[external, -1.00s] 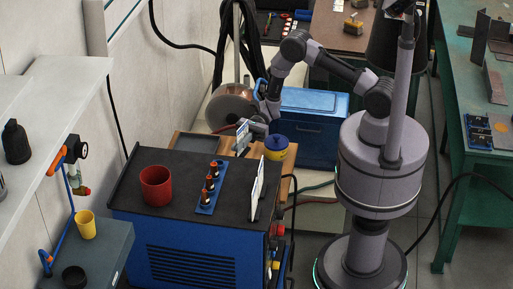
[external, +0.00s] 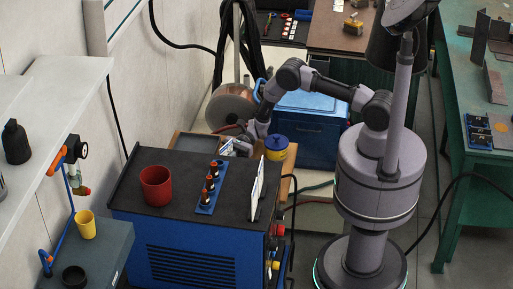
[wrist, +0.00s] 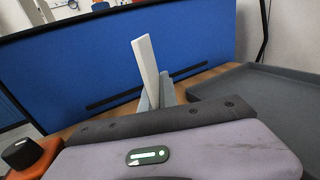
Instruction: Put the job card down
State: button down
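The job card (wrist: 146,70) is a thin white card seen nearly edge-on in the wrist view, leaning slightly. My gripper (wrist: 155,98) is shut on its lower part, with a pale finger on each side. In the external view my gripper (external: 234,146) is low behind the far edge of the blue welding machine (external: 190,257), above the wooden surface. The card (external: 226,147) is small and partly hidden there. I cannot tell whether its lower edge touches the surface.
A grey tray (wrist: 270,95) lies to the right in the wrist view, and a blue panel (wrist: 100,60) stands behind the card. A blue-and-yellow tin (external: 277,147) stands beside my gripper. White upright sheets (external: 257,188), a red cup (external: 156,186) and a blue rack (external: 209,191) are on the machine.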

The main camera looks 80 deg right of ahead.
jog(key=c, duration=1.6)
grip_release()
jog(key=shift+f, duration=0.1)
jog(key=shift+c, duration=0.2)
jog(key=shift+r, duration=0.2)
jog(key=p+v, duration=0.2)
jog(key=v, duration=0.4)
jog(key=shift+s+d, duration=0.1)
jog(key=shift+d, duration=0.2)
jog(key=shift+s+d+f, duration=0.1)
jog(key=shift+s+d, duration=0.1)
jog(key=shift+d, duration=0.25)
